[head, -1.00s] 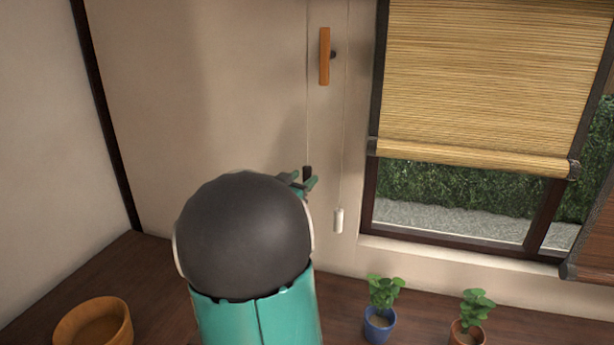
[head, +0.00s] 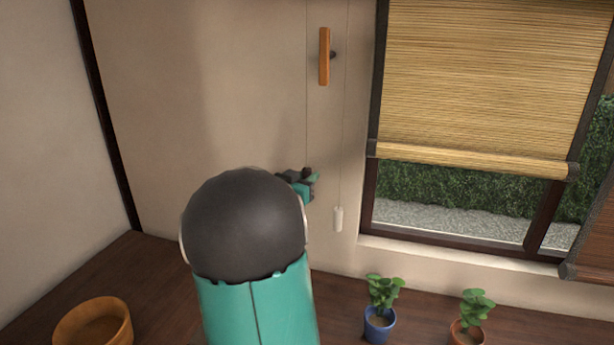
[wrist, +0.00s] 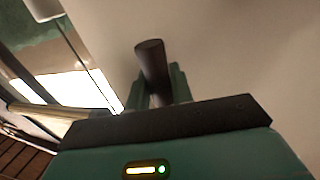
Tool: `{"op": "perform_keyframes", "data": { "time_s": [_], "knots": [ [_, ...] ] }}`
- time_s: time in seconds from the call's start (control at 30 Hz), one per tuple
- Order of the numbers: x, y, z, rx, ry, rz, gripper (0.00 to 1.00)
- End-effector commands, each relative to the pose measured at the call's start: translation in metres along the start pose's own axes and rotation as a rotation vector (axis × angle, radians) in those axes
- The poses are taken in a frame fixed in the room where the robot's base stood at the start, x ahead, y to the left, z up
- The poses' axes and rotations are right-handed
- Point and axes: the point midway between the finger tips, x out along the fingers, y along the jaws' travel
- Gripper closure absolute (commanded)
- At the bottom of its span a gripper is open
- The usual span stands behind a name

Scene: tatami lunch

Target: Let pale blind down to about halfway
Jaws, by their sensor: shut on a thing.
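The pale blind (head: 480,80) hangs in the window at right in the head view, its bottom bar (head: 470,160) above a strip of open glass. The top of the blind is out of frame. Two thin cords hang on the wall left of the window. The right one ends in a white pull (head: 338,218), hanging free. The left one runs down to a dark pull (wrist: 151,62), seen upright between my fingers in the wrist view. My gripper (head: 303,178) is shut on this dark pull. My arm partly hides the gripper in the head view.
A wooden cleat (head: 324,56) sits on the wall between the cords. A darker blind (head: 592,240) shows at the right edge. Two potted plants, one in a blue pot (head: 379,324) and one in a terracotta pot (head: 467,334), and a wooden bowl (head: 94,325) stand below.

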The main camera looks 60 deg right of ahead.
Motion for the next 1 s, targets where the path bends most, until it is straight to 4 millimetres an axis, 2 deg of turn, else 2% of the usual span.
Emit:
{"op": "perform_keyframes", "data": {
  "time_s": [0.2,0.3,0.6,0.63,0.7,1.0],
  "knots": [
    [-0.001,-0.001,0.044,-0.006,-0.005,0.0,1.0],
    [-0.001,0.0,0.054,-0.004,-0.003,0.0,1.0],
    [-0.001,0.0,0.055,-0.001,-0.002,0.0,1.0],
    [-0.001,0.0,0.055,-0.001,-0.002,0.0,0.72],
    [-0.001,0.0,0.054,-0.001,-0.002,0.0,0.58],
    [-0.001,0.0,0.054,-0.001,-0.001,0.0,0.57]
  ]
}}
